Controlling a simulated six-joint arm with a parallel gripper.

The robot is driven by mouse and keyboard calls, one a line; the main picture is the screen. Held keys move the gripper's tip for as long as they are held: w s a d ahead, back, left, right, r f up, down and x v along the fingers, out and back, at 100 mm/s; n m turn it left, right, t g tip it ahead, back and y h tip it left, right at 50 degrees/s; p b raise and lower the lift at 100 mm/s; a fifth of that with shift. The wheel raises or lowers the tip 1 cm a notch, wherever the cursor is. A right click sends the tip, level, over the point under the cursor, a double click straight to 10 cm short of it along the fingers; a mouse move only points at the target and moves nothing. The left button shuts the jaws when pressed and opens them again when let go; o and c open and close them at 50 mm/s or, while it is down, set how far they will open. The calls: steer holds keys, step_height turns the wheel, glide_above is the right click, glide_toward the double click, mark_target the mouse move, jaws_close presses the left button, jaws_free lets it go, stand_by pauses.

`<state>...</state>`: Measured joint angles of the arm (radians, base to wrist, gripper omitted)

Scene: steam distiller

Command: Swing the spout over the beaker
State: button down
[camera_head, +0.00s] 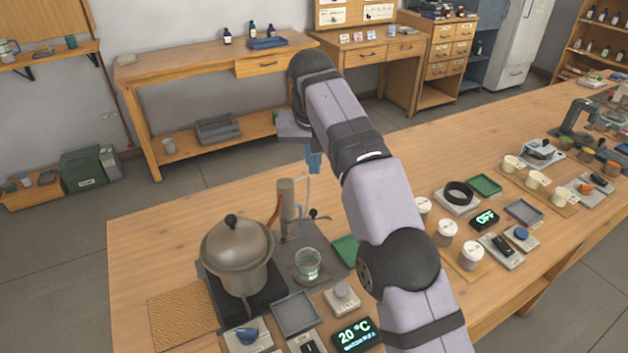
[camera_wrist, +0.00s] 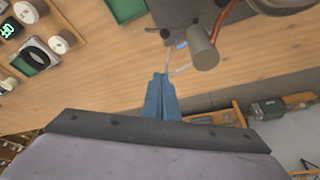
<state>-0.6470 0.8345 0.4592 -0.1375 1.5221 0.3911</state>
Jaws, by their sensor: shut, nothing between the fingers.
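A metal pot with a domed lid (camera_head: 237,245) stands on a dark base at the left of the bench. Right of it rises a grey-brown upright cylinder (camera_head: 287,203), which also shows in the wrist view (camera_wrist: 204,50). A thin pale tube, seemingly the spout (camera_wrist: 180,69), extends beside the cylinder. A glass beaker (camera_head: 307,264) with clear liquid stands in front of the cylinder; I cannot tell whether the spout's tip is over it. My gripper (camera_head: 314,168) has blue fingers, shut and empty, behind and above the cylinder. The fingers (camera_wrist: 161,77) point toward the spout, seemingly apart from it.
A grey tray (camera_head: 297,312), a display reading 20 °C (camera_head: 355,335) and a blue knob (camera_head: 247,335) lie at the front. A green tray (camera_head: 346,250) is right of the beaker. White cups and small devices stand farther right. The bench's back left is clear.

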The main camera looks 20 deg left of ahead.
step_height(320, 180, down, 10)
steer(key=b, duration=0.7)
steer(key=shift+s+b, duration=0.3)
steer(key=shift+b, duration=0.1)
steer(key=shift+r, duration=0.1)
